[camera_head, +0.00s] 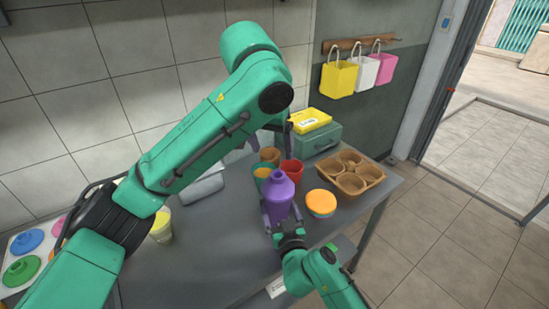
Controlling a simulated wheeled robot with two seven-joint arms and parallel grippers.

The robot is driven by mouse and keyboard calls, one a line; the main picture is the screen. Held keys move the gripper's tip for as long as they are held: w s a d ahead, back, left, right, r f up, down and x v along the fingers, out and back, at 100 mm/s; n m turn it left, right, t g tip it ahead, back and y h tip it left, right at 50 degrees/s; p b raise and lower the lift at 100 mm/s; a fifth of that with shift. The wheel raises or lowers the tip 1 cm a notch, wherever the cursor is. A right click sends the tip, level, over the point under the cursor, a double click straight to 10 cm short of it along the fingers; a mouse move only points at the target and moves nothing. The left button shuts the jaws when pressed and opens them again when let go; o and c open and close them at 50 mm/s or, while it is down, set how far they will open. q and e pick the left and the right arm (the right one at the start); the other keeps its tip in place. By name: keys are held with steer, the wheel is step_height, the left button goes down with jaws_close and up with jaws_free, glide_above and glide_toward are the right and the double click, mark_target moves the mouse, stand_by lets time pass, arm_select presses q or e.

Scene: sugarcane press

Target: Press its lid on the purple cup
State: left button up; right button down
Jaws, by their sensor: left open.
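The purple cup (278,209) stands upright near the middle of the table. A purple lid (277,184) with a narrower raised top sits over its mouth; I cannot tell whether it is fully seated. My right gripper (282,216) comes from the front, with its fingers on both sides of the cup's body, seemingly shut on it. My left gripper (270,143) hangs behind and above the purple cup, with its dark fingers spread apart. It is open and empty; my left forearm hides part of it.
Close behind the purple cup stand a red cup (292,171), a brown cup (269,156) and a teal-rimmed cup (262,173). An orange-topped round item (320,202) and a brown cup carrier (358,188) lie right. A lid tray (12,248) is far left.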

steer(key=shift+f, duration=0.15)
jaws_free()
steer(key=v, duration=1.4)
steer(key=shift+s+b, duration=0.25)
steer(key=shift+b, duration=0.05)
steer(key=shift+d, duration=0.1)
